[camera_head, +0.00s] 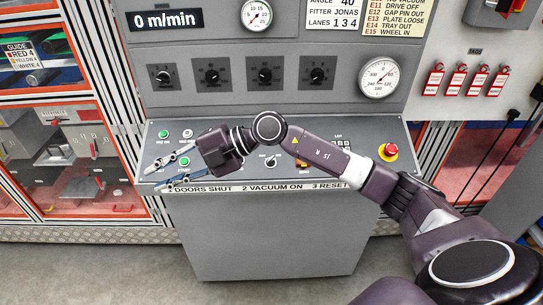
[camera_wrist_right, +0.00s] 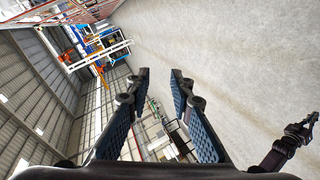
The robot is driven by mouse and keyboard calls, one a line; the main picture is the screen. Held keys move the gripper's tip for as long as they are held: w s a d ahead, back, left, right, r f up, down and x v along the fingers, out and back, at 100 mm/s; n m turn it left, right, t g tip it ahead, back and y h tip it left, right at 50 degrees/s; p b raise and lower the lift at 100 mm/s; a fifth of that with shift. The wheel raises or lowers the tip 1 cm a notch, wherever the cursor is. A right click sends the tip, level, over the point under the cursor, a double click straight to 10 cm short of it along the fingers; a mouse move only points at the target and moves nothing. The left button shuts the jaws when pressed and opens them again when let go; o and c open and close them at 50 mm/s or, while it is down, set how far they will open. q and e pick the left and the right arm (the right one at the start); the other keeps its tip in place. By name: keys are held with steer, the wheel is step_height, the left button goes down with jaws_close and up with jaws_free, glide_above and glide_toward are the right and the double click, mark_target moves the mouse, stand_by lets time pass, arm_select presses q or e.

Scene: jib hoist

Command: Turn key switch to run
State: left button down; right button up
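A small dark rotary switch on a pale round plate (camera_head: 271,161) sits on the sloping console, just right of my right wrist; it is too small to tell whether it is the key switch or where it points. My right gripper (camera_head: 153,179) reaches left across the console's front left, left of that switch, its two fingers apart and empty. In the wrist view the right gripper (camera_wrist_right: 160,72) is open, with floor and a far wall beyond it. A dark purple arm end, seemingly my left gripper (camera_wrist_right: 300,130), shows small at the right; its fingers are unclear.
The console (camera_head: 375,136) carries green buttons (camera_head: 164,134) and a red emergency stop (camera_head: 391,149). My right arm covers part of it. Several black dials (camera_head: 212,76) and a gauge (camera_head: 379,78) are on the panel above. Red tags (camera_head: 435,78) hang at the right.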

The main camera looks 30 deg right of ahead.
steer(key=w+d+f+m+g+h, duration=0.15)
steer(key=d+f+h, duration=0.3)
steer(key=d, duration=0.75)
steer(key=m+g+h, duration=0.1)
steer(key=m+h, duration=0.3)
steer(key=h, duration=0.3)
glide_toward(272, 166)
steer(key=p+x, duration=0.1)
steer(key=x, duration=0.1)
steer(key=w+p+x, duration=0.1)
steer(key=x, duration=0.2)
steer(key=shift+a, duration=0.2)
steer(key=shift+w+f, duration=0.15)
steer(key=shift+f, duration=0.3)
steer(key=shift+c, duration=0.6)
jaws_close()
